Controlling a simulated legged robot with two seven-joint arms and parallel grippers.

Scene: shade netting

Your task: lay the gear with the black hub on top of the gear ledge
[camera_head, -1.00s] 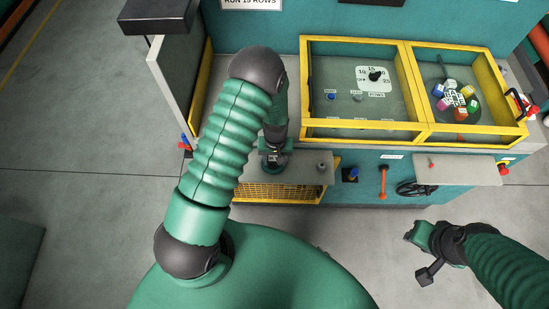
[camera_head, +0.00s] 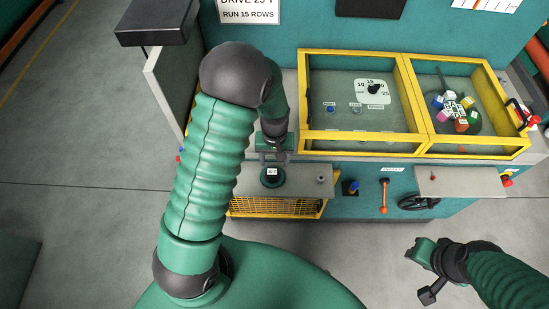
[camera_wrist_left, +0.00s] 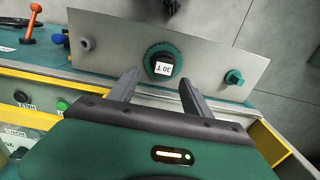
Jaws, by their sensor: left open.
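The gear with the black hub (camera_head: 271,179) is a dark green toothed disc on the grey gear ledge (camera_head: 299,184), left of centre in the head view. In the left wrist view the gear (camera_wrist_left: 150,53) looks flat on the ledge (camera_wrist_left: 206,58), with its black hub facing up and a "30 T" label on it. My left gripper (camera_head: 272,156) is open and empty, just beyond the gear on the cabinet side. Its two fingers (camera_wrist_left: 158,88) point toward the gear, apart from it. My right gripper (camera_head: 418,252) hangs over the floor at lower right; its jaws are unclear.
A grey post (camera_wrist_left: 86,44) and a green knob (camera_wrist_left: 234,77) stand on the ledge either side of the gear. A yellow-framed panel (camera_head: 360,151) lies behind. An orange lever (camera_head: 384,196) and a yellow mesh basket (camera_head: 275,208) are close by. Open floor lies in front.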

